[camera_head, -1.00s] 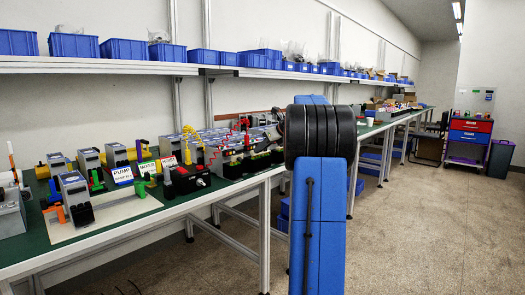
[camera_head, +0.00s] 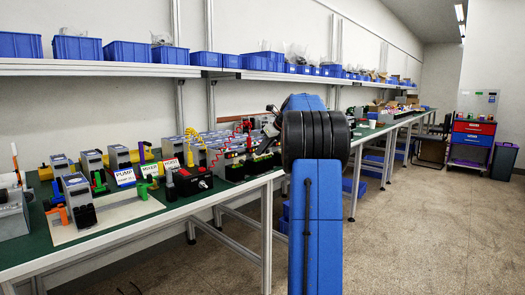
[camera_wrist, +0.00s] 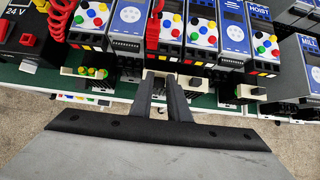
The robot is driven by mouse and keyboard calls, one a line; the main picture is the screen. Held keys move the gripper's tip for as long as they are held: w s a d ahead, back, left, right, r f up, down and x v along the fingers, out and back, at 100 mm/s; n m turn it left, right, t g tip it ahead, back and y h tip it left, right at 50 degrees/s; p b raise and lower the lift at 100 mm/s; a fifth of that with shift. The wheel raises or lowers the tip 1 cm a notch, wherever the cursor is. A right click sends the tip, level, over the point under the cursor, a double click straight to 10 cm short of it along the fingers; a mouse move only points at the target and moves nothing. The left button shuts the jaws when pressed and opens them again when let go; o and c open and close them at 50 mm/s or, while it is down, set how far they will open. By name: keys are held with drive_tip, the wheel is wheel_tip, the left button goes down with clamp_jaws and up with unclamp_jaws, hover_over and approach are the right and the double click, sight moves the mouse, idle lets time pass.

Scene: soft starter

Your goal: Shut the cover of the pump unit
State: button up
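A sign reading PUMP (camera_head: 124,177) stands at the left of the bench in the head view. Grey units with dark fronts stand around it; one grey unit (camera_head: 75,190) sits on a pale plate in front. I cannot tell which one the sign belongs to, nor how its cover stands. In the wrist view, my gripper (camera_wrist: 162,78) has two dark fingers with a narrow gap between them and nothing held. It is over the bench's front edge, before a row of blue-labelled units. The labels HOIST (camera_wrist: 260,8) and MILL (camera_wrist: 311,45) show there; no PUMP label is readable.
A black 24 V box (camera_wrist: 28,40) with red plugs and a red coiled cable (camera_wrist: 62,18) lies at the wrist view's left. A shelf (camera_head: 120,68) with blue bins runs above the bench.

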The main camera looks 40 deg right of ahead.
drive_tip(key=o, duration=0.3)
drive_tip(key=v, duration=1.7)
drive_tip(key=shift+r, duration=0.2)
